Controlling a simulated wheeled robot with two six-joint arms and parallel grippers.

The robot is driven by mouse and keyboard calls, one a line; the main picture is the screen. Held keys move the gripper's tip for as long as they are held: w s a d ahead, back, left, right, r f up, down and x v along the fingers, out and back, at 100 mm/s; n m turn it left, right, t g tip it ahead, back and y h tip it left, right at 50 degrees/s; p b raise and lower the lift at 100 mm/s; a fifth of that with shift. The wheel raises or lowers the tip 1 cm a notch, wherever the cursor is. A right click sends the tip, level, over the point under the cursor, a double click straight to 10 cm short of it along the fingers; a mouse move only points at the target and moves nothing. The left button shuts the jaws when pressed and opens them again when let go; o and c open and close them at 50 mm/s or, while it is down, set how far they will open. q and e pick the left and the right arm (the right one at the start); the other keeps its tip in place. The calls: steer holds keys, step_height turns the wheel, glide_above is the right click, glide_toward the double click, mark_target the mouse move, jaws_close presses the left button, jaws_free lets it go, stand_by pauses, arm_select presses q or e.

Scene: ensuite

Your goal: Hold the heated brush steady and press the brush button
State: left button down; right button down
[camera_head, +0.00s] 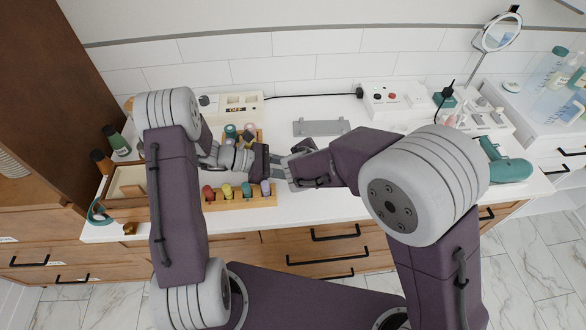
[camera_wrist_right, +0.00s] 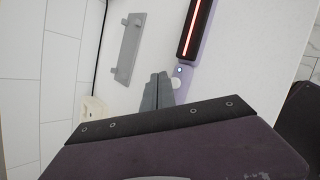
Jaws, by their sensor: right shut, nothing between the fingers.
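The heated brush (camera_wrist_right: 184,72) shows in the right wrist view, with a lavender body and a dark section carrying a glowing red strip. A round pale brush button (camera_wrist_right: 176,84) and a small light sit on its lavender part. My right gripper (camera_wrist_right: 158,77) is shut and empty, its fingertips close beside the button; I cannot tell whether they touch. In the head view my right gripper (camera_head: 287,167) points left and meets my left gripper (camera_head: 275,160) above the counter. The left fingers are small and crowded there, so their grip on the brush is unclear.
A wooden rack (camera_head: 238,202) with several coloured items stands below the left hand. A grey plate (camera_head: 321,127) lies behind the grippers. A white box with buttons (camera_head: 395,98) and an OFF box (camera_head: 235,105) stand at the back. A teal dryer (camera_head: 505,167) lies right.

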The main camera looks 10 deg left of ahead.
steer(key=shift+f, duration=0.1)
stand_by(0.5)
steer(key=shift+f, duration=0.35)
steer(key=shift+f, duration=0.45)
stand_by(0.4)
steer(key=shift+r, duration=0.9)
step_height(320, 180, up, 6)
stand_by(0.4)
